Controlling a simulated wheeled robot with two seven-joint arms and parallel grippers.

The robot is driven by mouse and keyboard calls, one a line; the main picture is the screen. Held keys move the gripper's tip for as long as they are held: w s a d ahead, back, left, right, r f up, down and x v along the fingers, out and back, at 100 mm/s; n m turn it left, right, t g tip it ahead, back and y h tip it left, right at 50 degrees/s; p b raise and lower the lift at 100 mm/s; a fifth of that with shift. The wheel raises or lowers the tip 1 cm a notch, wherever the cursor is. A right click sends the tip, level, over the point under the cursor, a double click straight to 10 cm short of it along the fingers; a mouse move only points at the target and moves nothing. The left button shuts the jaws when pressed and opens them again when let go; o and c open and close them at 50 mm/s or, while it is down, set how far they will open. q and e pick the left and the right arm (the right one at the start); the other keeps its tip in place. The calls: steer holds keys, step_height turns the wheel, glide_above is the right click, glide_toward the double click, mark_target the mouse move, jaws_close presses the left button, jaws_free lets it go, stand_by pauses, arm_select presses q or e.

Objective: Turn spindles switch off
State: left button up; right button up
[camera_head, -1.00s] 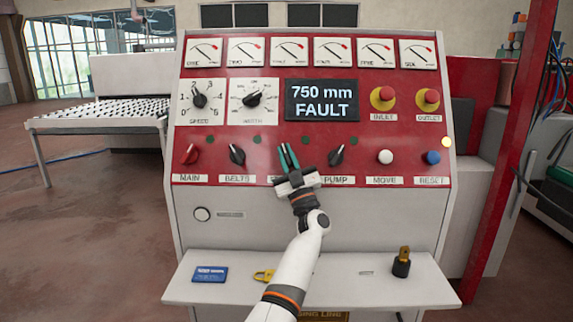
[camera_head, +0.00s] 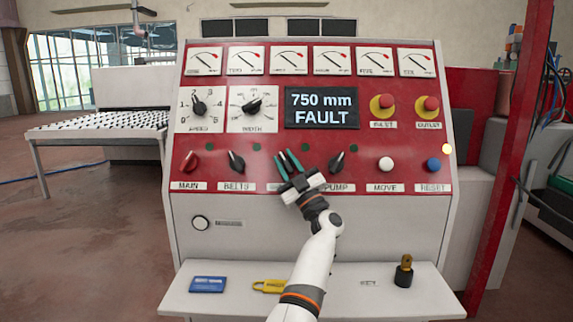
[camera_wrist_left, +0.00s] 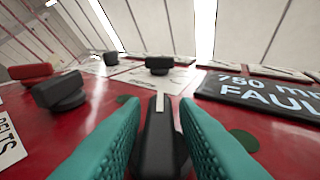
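The spindles switch is a black knob with a white pointer line, in the lower row between BELTS and PUMP. In the left wrist view the spindles knob (camera_wrist_left: 160,145) stands between the two teal fingers, its line running along them. In the head view the fingers lean up-left and hide most of the knob. Its label (camera_head: 275,187) is largely covered by the gripper. My right gripper is not in view.
The BELTS knob (camera_head: 237,162) and PUMP knob (camera_head: 337,162) flank the gripper closely. The red MAIN knob (camera_head: 190,161) is further left. The display (camera_head: 321,107) reads 750 mm FAULT. A shelf (camera_head: 225,302) below holds a blue card, a yellow padlock and a black-and-brass item.

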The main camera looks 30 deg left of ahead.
arm_select(q)
steer(key=shift+o, duration=0.6)
steer(key=shift+f, duration=0.1)
steer(key=shift+d+f, duration=0.25)
steer(key=b+v, duration=0.3)
steer(key=v, duration=0.8)
steer(key=shift+d, duration=0.15)
steer(key=shift+s, duration=0.15)
